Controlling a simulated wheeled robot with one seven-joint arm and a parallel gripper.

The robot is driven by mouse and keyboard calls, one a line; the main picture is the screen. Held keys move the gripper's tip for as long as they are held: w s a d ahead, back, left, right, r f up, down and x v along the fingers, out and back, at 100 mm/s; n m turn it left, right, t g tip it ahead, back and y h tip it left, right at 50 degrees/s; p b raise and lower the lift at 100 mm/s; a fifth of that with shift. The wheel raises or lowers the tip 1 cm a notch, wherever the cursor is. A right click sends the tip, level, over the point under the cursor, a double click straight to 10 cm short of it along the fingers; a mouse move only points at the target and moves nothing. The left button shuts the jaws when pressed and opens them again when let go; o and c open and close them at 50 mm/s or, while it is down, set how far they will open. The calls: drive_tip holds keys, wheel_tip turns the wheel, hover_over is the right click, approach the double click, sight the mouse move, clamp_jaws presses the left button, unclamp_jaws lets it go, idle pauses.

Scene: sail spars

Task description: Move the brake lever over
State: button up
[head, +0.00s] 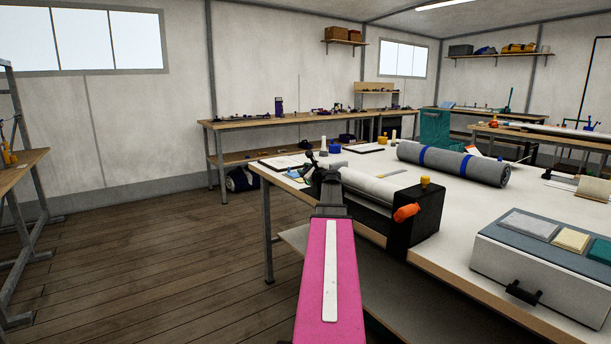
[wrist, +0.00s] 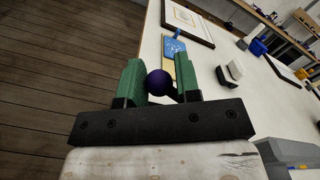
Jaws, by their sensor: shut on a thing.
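My gripper (wrist: 158,80) shows in the wrist view with two green fingers on a black bar. It is shut on a dark purple ball knob (wrist: 158,83), which looks like the end of the brake lever. The lever's shaft is hidden behind the fingers and bar. In the head view my gripper (head: 324,176) is at the left edge of the white table, beside the left end of a white roller (head: 368,185). The knob cannot be made out there. The roller's near end meets a black block (head: 421,222) with an orange knob (head: 406,212) and a yellow knob (head: 425,180).
A grey roll with blue bands (head: 454,164) lies farther back on the table (head: 390,165). A grey-topped box (head: 540,255) stands at the right front. Framed sheets and small parts lie beyond my gripper. The wooden floor (head: 150,250) to the left is open.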

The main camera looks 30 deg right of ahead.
drive_tip(key=shift+s+d+r, duration=0.25)
drive_tip(key=shift+d+r, duration=0.35)
drive_tip(key=shift+c, duration=0.2)
drive_tip(key=shift+s, duration=0.3)
drive_tip(key=shift+d+r, duration=1.1)
drive_tip(key=shift+r, duration=0.1)
drive_tip(key=shift+d, duration=0.1)
